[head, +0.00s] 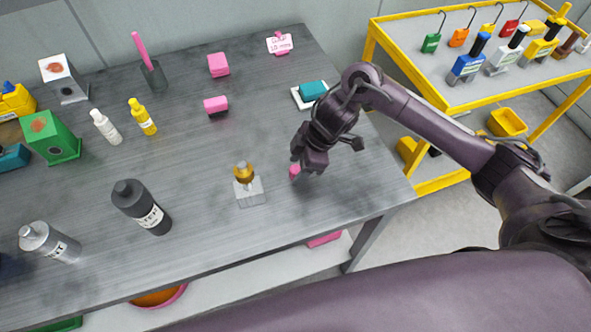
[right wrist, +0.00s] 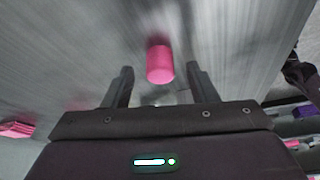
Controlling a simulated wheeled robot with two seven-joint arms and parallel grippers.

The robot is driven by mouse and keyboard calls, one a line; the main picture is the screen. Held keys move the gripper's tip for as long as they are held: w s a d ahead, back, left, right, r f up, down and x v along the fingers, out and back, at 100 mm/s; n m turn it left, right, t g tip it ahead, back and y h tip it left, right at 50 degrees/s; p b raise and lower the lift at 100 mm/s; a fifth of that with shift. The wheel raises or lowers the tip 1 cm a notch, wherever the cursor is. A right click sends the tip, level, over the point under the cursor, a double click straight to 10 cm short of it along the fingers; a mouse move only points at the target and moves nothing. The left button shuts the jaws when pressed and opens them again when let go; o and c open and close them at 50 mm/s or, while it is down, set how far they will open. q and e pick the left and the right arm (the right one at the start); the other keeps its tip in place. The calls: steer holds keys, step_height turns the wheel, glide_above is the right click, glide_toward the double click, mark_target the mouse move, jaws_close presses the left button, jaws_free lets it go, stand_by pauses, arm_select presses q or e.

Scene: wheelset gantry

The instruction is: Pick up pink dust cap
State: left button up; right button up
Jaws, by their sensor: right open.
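The pink dust cap (head: 294,172) is a small pink cylinder on the grey table (head: 225,120), near its right front part. In the right wrist view the cap (right wrist: 160,64) lies between and just beyond the two fingertips. My right gripper (head: 303,166) is low over the table at the cap and partly hides it in the head view. In the right wrist view the right gripper (right wrist: 157,80) is open, with a finger on each side and clear gaps to the cap. My left gripper is not in view.
A stand with an amber top (head: 249,190) is left of the cap. A teal block on a white tray (head: 312,91) lies behind. A yellow-framed rack (head: 450,105) stands right of the table.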

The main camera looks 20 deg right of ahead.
steer(key=c, duration=1)
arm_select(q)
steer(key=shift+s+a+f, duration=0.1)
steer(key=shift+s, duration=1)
arm_select(e)
steer(key=shift+c, duration=0.2)
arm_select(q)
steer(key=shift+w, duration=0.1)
